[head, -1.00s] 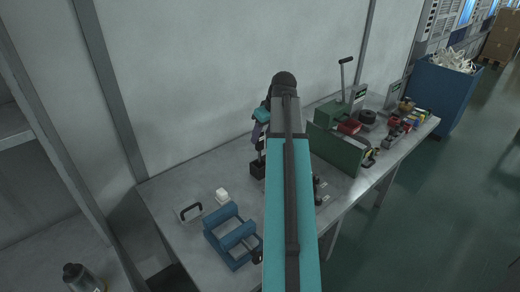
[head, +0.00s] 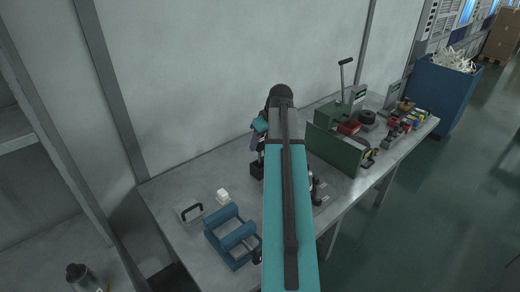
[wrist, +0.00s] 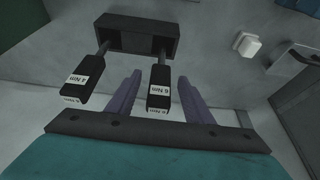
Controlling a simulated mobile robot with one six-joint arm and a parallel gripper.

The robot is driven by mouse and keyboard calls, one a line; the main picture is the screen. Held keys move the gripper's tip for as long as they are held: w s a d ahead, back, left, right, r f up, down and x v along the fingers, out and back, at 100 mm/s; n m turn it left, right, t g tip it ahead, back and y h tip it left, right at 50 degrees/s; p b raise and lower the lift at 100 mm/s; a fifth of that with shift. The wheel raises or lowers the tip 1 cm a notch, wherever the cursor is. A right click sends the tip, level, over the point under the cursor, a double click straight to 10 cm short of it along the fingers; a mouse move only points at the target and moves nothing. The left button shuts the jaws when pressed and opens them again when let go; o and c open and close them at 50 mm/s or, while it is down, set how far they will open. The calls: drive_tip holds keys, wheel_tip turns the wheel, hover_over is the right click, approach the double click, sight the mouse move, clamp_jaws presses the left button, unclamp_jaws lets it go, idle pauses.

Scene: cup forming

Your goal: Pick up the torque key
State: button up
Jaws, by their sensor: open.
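In the wrist view, two black torque keys stand in a dark holder block (wrist: 137,38). The left key (wrist: 76,83) is labelled 4 Nm and the right key (wrist: 159,88) 6 Nm. My gripper (wrist: 160,78) is open, with its two purple fingers apart. The 6 Nm key appears between the fingers; I cannot tell whether either touches it. The 4 Nm key is outside the left finger. In the head view the holder (head: 257,169) shows beside my arm, which hides much of that area.
A white block (head: 222,196), a plate with a black handle (head: 188,212) and a blue cradle (head: 229,222) stand left on the bench. A green press (head: 335,148) stands right of my arm. The wall is close behind the bench.

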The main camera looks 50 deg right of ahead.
drive_tip(key=shift+x, duration=0.9)
drive_tip(key=c, duration=1.1)
drive_tip(key=shift+r, duration=0.2)
drive_tip(key=shift+r+b, duration=0.95)
drive_tip(key=shift+r, duration=3.9)
